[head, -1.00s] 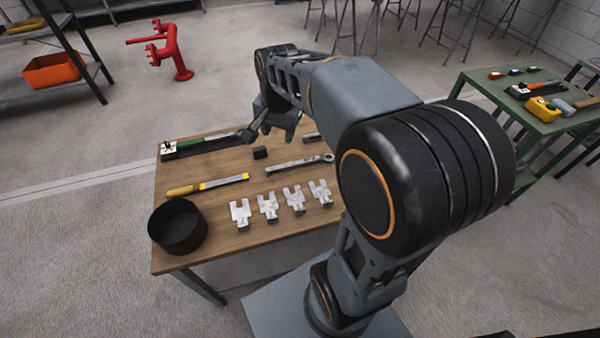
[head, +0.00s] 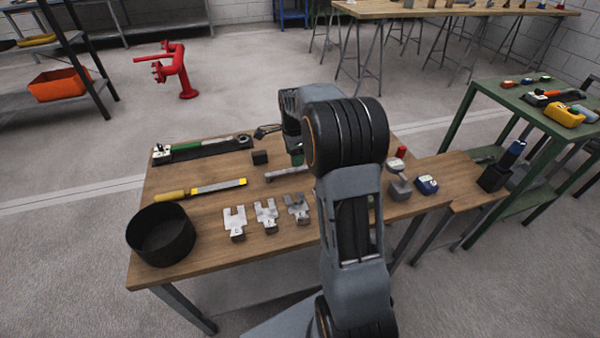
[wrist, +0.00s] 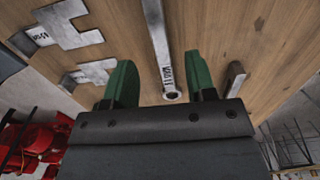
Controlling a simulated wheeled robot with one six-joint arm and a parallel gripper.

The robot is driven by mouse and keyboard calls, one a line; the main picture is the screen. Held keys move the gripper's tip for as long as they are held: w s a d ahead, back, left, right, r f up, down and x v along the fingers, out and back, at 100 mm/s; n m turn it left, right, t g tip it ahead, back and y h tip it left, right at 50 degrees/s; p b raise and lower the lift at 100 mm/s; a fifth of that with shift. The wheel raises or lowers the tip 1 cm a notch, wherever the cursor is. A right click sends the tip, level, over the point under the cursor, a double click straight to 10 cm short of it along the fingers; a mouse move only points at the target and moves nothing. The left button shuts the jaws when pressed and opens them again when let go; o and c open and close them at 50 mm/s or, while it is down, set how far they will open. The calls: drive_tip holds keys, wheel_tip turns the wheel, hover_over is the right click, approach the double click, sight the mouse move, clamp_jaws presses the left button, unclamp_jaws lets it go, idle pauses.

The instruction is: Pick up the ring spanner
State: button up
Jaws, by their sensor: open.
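The ring spanner (wrist: 161,50) is a long grey metal bar with a ring end and dark lettering. In the wrist view it runs down the picture, its ring end low between my fingers. In the head view part of its bar (head: 284,172) shows on the wooden table, and my arm hides the rest. My gripper (wrist: 160,68) has two green fingers, spread apart. The spanner appears in the gap between them, apart from both. How high the fingers are above it is hard to tell. In the head view my arm mostly hides the gripper.
Several forked metal fittings (head: 266,216) lie in front of the spanner. A blue-topped item (head: 427,184) is to the right.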

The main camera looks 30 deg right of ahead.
sight(304, 170)
drive_tip(key=shift+f+b, duration=0.95)
drive_tip(key=shift+f, duration=2)
drive_tip(key=shift+c, duration=0.3)
drive_tip(key=shift+r, duration=0.1)
clamp_jaws()
